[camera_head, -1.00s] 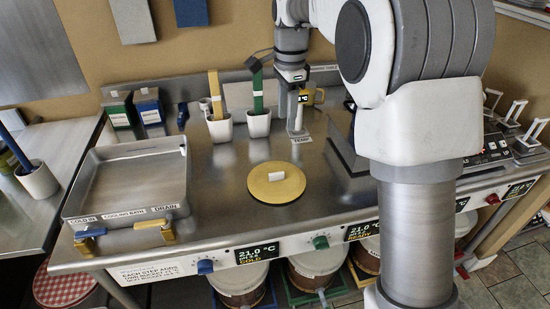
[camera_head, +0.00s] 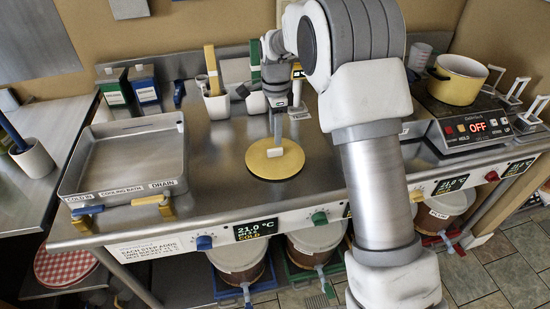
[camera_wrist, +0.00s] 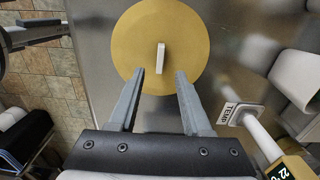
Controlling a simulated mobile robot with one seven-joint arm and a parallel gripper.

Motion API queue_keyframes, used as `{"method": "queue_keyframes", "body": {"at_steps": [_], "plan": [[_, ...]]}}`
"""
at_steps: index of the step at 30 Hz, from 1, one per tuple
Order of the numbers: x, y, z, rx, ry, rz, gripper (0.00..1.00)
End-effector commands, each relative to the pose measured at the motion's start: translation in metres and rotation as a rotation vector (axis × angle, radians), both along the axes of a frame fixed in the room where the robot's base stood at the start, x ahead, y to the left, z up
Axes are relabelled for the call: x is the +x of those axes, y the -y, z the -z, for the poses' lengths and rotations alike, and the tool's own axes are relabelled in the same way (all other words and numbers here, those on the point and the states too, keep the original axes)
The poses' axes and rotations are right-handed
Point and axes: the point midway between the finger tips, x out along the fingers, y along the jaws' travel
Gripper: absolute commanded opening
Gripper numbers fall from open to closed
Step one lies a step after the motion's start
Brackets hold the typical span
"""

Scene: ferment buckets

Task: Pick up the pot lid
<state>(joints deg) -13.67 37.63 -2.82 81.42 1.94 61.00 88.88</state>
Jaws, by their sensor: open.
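The pot lid is a flat round yellow disc (camera_head: 262,164) lying on the steel counter, with a pale block-shaped handle (camera_head: 274,152) at its middle. In the wrist view the lid (camera_wrist: 186,30) fills the upper middle, and its upright handle (camera_wrist: 160,58) shows clearly. My gripper (camera_head: 276,132) points down over the lid in the head view. In the wrist view its two fingers (camera_wrist: 160,72) are apart, with the handle just beyond the tips and between their lines. Nothing is held. I cannot tell the exact height of the tips above the lid.
A steel cooling tray (camera_head: 130,155) is at left. A yellow pot (camera_head: 457,80) stands on the hotplate (camera_head: 470,128) at right. White cups with tools (camera_head: 216,105) stand behind the lid. A temperature probe on its stand (camera_wrist: 246,116) is right in the wrist view. Counter around the lid is clear.

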Motion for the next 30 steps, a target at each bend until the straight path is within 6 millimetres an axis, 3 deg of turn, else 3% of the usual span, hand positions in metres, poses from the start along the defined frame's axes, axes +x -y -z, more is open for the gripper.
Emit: {"method": "queue_keyframes", "body": {"at_steps": [5, 15, 23, 30], "plan": [[-0.001, 0.0, 0.012, 0.0, -0.002, 0.0, 0.49], [-0.001, -0.002, 0.056, 0.001, -0.002, 0.001, 0.49], [0.0, -0.002, 0.057, 0.001, 0.0, 0.0, 0.49], [0.0, -0.002, 0.057, 0.001, 0.0, 0.0, 0.06]]}}
